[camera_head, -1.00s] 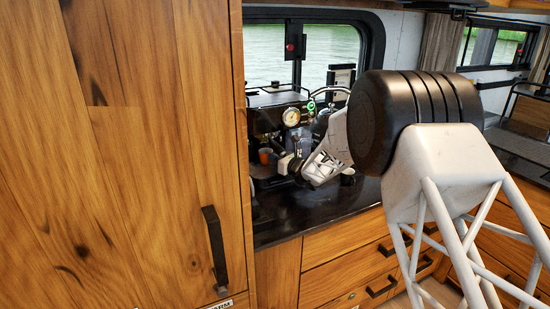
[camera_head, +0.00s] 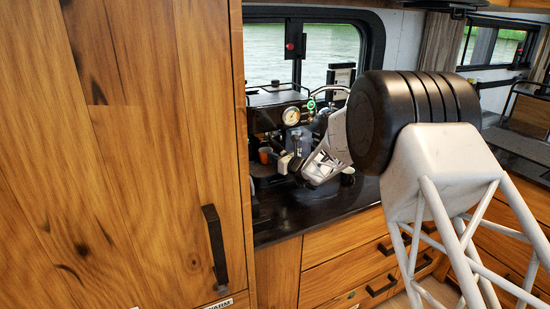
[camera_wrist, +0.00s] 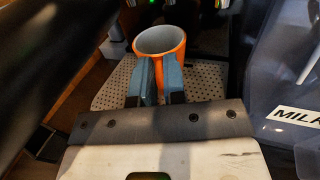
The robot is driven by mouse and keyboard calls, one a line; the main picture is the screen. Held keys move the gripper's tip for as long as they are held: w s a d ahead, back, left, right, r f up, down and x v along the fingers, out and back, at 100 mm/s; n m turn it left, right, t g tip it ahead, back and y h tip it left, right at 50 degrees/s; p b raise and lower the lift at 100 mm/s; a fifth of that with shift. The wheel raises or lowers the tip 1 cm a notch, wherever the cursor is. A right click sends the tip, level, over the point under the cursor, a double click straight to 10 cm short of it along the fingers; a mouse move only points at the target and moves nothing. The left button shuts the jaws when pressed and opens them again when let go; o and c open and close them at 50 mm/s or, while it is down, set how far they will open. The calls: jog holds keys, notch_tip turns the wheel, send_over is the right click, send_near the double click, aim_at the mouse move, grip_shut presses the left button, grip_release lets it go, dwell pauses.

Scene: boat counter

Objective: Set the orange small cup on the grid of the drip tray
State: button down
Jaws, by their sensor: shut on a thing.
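The orange small cup (camera_wrist: 181,50) has a pale inside and stands nearly upright with its mouth up in the wrist view. It shows as a small orange patch by the coffee machine in the head view (camera_head: 264,155). My gripper (camera_wrist: 158,68) is shut on the near side of the cup with its two blue-grey fingers; the exact grip is partly hidden. The drip tray's perforated grid (camera_wrist: 111,88) lies under and around the cup. I cannot tell whether the cup's base touches the grid, as the fingers hide it.
The dark coffee machine (camera_head: 268,121) with a round gauge stands behind the cup. A translucent container marked MILK (camera_wrist: 272,85) is close on the right of my gripper. A tall wooden cabinet (camera_head: 120,150) fills the left. The dark counter front (camera_head: 300,222) is clear.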

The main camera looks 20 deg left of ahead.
jog(key=c, duration=1.1)
grip_release()
jog(key=shift+s+d+f, duration=0.1)
jog(key=shift+s+f, duration=0.1)
jog(key=shift+f, duration=0.95)
jog(key=shift+d, duration=0.15)
jog(key=d, duration=0.1)
jog(key=s+d+r, duration=0.1)
jog(key=d, duration=0.1)
jog(key=s+d, duration=0.1)
jog(key=d, duration=0.1)
jog(key=shift+s+d+r, duration=0.1)
jog(key=shift+s+r, duration=0.05)
jog(key=shift+r, duration=0.05)
jog(key=shift+s+d+r, duration=0.3)
jog(key=shift+d+r, duration=0.05)
jog(key=shift+d, duration=0.3)
jog(key=shift+r, duration=0.1)
